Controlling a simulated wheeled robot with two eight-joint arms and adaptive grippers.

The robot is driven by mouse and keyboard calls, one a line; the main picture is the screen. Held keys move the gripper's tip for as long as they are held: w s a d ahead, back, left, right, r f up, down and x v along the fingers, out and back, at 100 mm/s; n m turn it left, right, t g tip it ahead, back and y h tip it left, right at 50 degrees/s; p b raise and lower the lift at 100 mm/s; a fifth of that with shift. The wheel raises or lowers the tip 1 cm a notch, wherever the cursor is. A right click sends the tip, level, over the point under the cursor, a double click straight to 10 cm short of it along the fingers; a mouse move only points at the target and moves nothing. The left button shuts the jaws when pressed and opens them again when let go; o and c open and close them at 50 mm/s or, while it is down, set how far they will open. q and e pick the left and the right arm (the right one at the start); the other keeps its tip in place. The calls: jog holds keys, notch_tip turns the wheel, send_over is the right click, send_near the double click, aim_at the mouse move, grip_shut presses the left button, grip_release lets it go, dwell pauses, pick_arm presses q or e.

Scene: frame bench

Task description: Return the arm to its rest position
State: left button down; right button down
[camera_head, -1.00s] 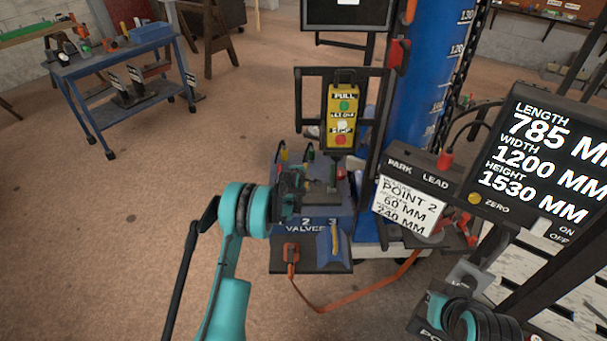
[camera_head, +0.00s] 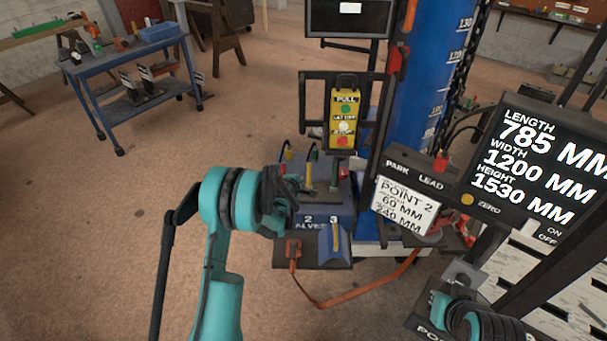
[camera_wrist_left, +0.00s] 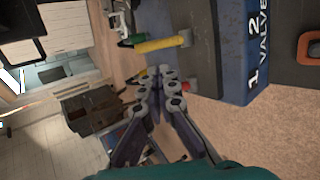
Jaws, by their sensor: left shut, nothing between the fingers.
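My left gripper (camera_head: 284,188) is just left of the blue valve block (camera_head: 328,222) in the head view, partly hidden by my teal and black wrist. In the left wrist view, its dark fingers (camera_wrist_left: 165,86) are shut together with nothing between them. They are apart from the block's numbered side (camera_wrist_left: 258,50) and from a yellow valve handle (camera_wrist_left: 160,43). My right wrist shows at the bottom right of the head view; I cannot make out its fingers.
A yellow push-button box (camera_head: 343,118) hangs above the valves. A white-labelled panel (camera_head: 404,205) and a measurement display (camera_head: 540,160) stand on the right. An orange hose (camera_head: 350,298) loops below the block. A blue cart (camera_head: 130,75) stands at the far left; floor between is clear.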

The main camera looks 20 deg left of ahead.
pick_arm(q)
jog(key=shift+s, duration=0.15)
jog(key=s+d+r+m+g, duration=0.1)
jog(key=s+d+r+m, duration=0.3)
jog(key=s+r, duration=0.45)
jog(key=s+d+r+m+g, duration=0.1)
jog(key=s+r+m, duration=0.4)
jog(key=s+r, duration=0.4)
jog(key=s+d+r+m+g, duration=0.1)
jog(key=s+d+m, duration=0.2)
jog(key=s+m, duration=0.8)
jog(key=s, duration=1.2)
jog(key=shift+s+g, duration=0.3)
jog(key=shift+g, duration=0.1)
